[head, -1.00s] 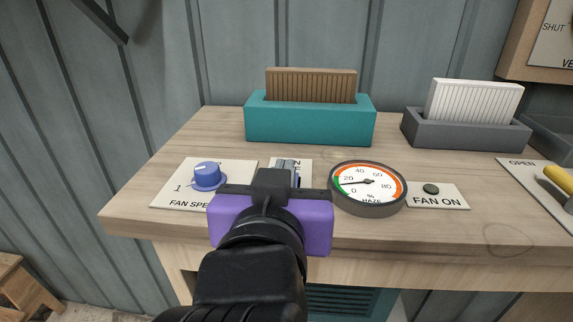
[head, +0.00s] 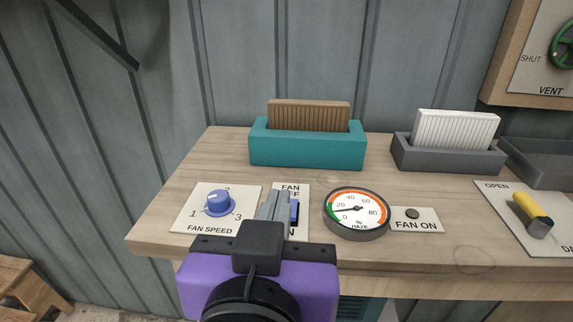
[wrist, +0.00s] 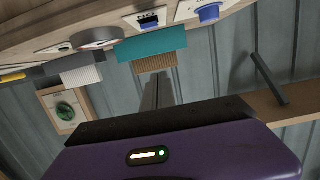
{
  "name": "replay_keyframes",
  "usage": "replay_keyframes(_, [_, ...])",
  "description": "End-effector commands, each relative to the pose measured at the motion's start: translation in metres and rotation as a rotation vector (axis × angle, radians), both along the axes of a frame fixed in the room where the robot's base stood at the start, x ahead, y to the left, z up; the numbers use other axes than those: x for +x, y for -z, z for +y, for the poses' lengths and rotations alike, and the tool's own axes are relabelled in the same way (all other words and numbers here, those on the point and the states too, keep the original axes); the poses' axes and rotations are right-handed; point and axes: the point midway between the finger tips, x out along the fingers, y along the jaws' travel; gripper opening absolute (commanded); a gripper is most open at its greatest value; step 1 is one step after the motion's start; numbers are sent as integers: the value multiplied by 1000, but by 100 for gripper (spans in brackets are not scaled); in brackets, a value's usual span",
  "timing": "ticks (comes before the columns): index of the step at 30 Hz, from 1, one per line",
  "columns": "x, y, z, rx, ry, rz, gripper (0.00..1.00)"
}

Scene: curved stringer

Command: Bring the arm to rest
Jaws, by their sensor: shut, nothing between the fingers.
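My gripper (head: 270,207) is at the front of the bench in the head view, with its purple body low in the picture. Its grey fingers are together and hold nothing. They cover part of the fan on/off switch (head: 294,212); whether they touch it cannot be told. In the wrist view the shut fingers (wrist: 155,92) point toward the wall and the bench shows upside down. The fan speed knob (head: 217,203), blue, is left of the fingers. The haze gauge (head: 356,213) is to their right, its needle low, near the green part.
A teal holder (head: 305,150) with a brown filter and a grey holder (head: 447,158) with a white filter stand at the back. A yellow-handled lever (head: 533,211) and a vent panel (head: 540,70) are at the right.

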Motion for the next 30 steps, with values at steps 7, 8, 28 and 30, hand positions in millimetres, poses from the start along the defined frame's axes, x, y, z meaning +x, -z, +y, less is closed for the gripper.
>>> replay_keyframes(7, [0, 0, 0, -1, 0, 0, 0])
replay_keyframes(8, [0, 0, 0, -3, -2, -3, 0])
replay_keyframes(28, [-7, -1, 53, -124, -389, -456, 0])
replay_keyframes(30, [-11, 21, 47, -131, -419, -470, 0])
